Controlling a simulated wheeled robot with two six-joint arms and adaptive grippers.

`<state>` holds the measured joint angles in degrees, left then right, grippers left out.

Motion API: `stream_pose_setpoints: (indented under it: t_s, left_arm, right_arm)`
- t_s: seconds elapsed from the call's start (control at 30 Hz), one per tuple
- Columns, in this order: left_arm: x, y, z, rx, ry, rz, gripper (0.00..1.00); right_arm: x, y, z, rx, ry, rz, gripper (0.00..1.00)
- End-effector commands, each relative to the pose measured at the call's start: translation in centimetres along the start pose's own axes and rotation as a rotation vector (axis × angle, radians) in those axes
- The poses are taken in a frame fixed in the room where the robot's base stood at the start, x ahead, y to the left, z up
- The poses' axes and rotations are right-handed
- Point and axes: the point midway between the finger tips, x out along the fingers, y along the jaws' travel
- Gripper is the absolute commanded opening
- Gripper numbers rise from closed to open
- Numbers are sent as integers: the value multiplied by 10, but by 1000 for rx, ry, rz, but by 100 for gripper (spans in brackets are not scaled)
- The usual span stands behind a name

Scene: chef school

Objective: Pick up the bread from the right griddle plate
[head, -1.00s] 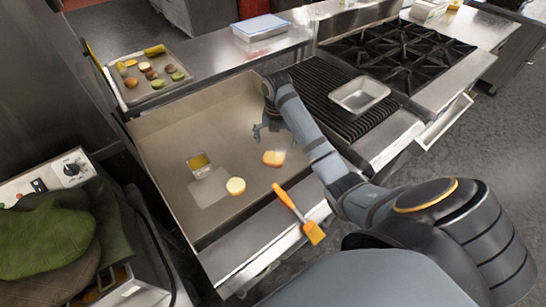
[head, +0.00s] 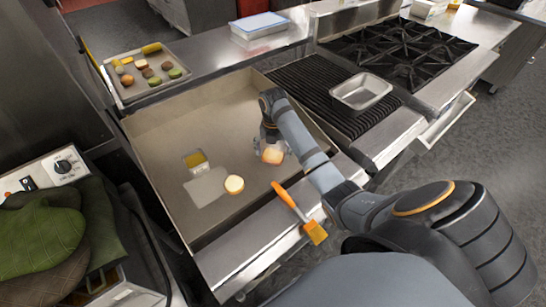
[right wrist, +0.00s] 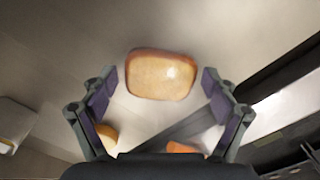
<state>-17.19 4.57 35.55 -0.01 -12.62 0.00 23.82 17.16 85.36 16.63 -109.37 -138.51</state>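The bread (head: 272,155) is a small golden-brown slice lying on the griddle plate (head: 180,125). It also shows in the right wrist view (right wrist: 160,75), between and just beyond the fingertips. My right gripper (head: 271,147) is over the bread, and in the right wrist view (right wrist: 157,90) its two fingers stand apart on either side of it. Gaps show between the fingers and the bread. A second round, pale piece (head: 234,184) lies to the left on the same plate. My left gripper is in neither view.
A small metal container (head: 196,161) stands on the griddle. An orange-handled brush (head: 300,212) lies at its front edge. A tray of food (head: 133,91) sits at the back left. A metal pan (head: 361,91) rests on the ribbed grill. Back-left griddle surface is clear.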

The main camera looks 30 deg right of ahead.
Motion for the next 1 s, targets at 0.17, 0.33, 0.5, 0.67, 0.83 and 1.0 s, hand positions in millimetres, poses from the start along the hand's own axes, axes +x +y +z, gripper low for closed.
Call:
stream_pose_setpoints:
  t_s: [0.17,0.33,0.5,0.67,0.83,1.0]
  left_arm:
    - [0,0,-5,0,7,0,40]
    - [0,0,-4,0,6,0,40]
    - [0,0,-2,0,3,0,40]
    - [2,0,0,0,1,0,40]
    - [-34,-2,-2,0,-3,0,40]
    - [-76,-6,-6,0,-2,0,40]
  right_arm:
    - [0,0,0,0,0,0,55]
    - [0,0,0,0,0,0,50]
    - [-4,0,0,0,-1,0,50]
    - [-21,0,1,0,-3,1,50]
    - [-65,-12,-16,-1,0,-3,50]
    - [-98,-27,-37,-2,0,-3,50]
